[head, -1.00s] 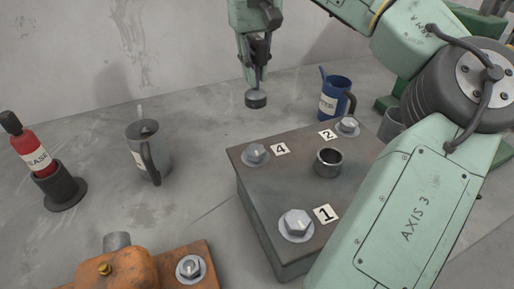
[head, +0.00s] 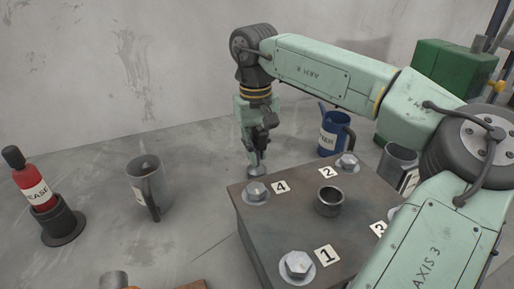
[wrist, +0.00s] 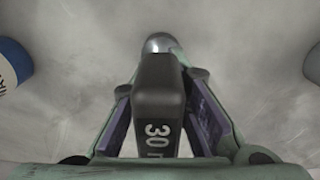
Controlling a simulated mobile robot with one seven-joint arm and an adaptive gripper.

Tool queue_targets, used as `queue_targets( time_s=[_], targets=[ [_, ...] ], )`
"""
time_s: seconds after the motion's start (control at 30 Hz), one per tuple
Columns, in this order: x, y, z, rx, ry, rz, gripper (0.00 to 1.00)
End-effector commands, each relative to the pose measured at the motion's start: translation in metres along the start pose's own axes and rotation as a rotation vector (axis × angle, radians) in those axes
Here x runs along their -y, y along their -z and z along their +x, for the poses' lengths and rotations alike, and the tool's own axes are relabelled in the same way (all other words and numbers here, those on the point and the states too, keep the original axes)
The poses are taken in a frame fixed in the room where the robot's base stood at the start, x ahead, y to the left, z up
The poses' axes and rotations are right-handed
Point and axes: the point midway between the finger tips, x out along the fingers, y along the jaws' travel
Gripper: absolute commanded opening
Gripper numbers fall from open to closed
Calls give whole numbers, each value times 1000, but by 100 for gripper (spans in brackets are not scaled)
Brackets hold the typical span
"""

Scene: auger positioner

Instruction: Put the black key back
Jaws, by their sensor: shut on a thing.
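My gripper (head: 258,140) points down behind the far-left corner of the metal block, close to the bolt by plate 4. In the wrist view it is shut on the black key (wrist: 158,95), a dark bar marked "30" with the rest of the marking cut off. The key's round metal end (wrist: 160,43) shows at the far end. In the head view the key's end (head: 257,169) appears just beyond bolt 4 (head: 257,191); I cannot tell whether it touches anything. The fingers hide most of the key there.
The block's top (head: 290,225) carries numbered bolts and a dark open ring (head: 329,201). A blue mug (head: 335,133) and a grey container (head: 399,167) stand behind and right. A grey mug (head: 148,188) and a red bottle in a black holder (head: 62,222) stand left, with bare floor between.

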Motion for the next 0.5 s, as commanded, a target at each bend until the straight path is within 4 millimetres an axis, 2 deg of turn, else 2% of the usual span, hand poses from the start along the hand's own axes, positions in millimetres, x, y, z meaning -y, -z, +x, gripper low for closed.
queue_targets(
  time_s=[0.27, 0.3, 0.5],
  targets=[
    [0, 0, 2, -2, 0, 0, 0],
    [0, 0, 3, -1, 0, 0, 17],
    [0, 0, 2, -1, -1, 0, 30]
  ],
)
